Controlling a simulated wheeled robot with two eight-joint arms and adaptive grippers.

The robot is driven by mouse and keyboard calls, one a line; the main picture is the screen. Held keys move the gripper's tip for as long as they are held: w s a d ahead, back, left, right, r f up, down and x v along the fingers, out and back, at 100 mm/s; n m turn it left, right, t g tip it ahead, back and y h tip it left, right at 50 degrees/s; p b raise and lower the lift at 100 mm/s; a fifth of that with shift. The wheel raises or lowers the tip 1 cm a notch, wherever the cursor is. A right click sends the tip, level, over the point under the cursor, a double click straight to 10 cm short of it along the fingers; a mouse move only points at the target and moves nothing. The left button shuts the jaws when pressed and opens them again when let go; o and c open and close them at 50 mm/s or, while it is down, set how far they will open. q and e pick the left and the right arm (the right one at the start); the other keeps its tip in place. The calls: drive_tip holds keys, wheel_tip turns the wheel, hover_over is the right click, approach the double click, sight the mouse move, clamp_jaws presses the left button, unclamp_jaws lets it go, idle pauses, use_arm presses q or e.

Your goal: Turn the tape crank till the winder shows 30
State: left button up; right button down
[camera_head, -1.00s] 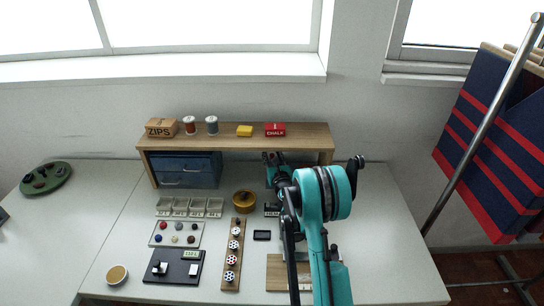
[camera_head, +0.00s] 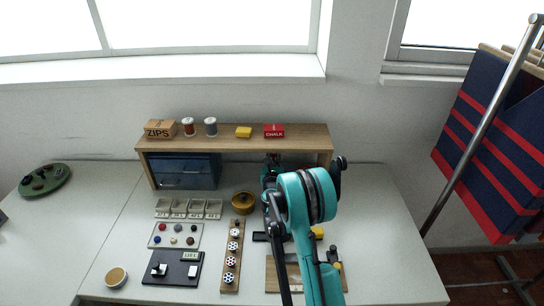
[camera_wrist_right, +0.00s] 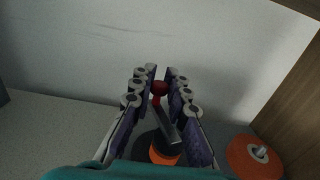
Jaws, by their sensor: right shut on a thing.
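In the right wrist view my right gripper (camera_wrist_right: 159,97) has its two padded fingers on either side of a red knob (camera_wrist_right: 160,87) and is shut on it. A grey crank arm (camera_wrist_right: 165,124) runs from the knob down toward a dark and orange hub (camera_wrist_right: 163,150), partly hidden by the fingers. In the head view my right arm reaches up the table toward the shelf and hides most of the winder and crank. No winder reading can be made out. My left gripper is not in view.
An orange disc (camera_wrist_right: 254,158) lies beside the hub in the right wrist view. A wooden shelf (camera_head: 235,143) stands at the back. A yellow-brown round tin (camera_head: 244,202) and a wooden strip with several spools (camera_head: 232,262) lie left of my arm.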

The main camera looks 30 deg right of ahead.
drive_tip(key=shift+s+d+m+g+h, duration=0.1)
drive_tip(key=shift+d+m+g+h, duration=0.2)
drive_tip(key=shift+m+g+h, duration=0.6)
drive_tip(key=shift+s+d+m+g+h, duration=0.1)
drive_tip(key=shift+d+m+g+h, duration=0.15)
drive_tip(key=shift+m+g+h, duration=0.6)
drive_tip(key=shift+h, duration=0.25)
drive_tip(key=c, duration=1.5)
unclamp_jaws()
drive_tip(key=v, duration=1.2)
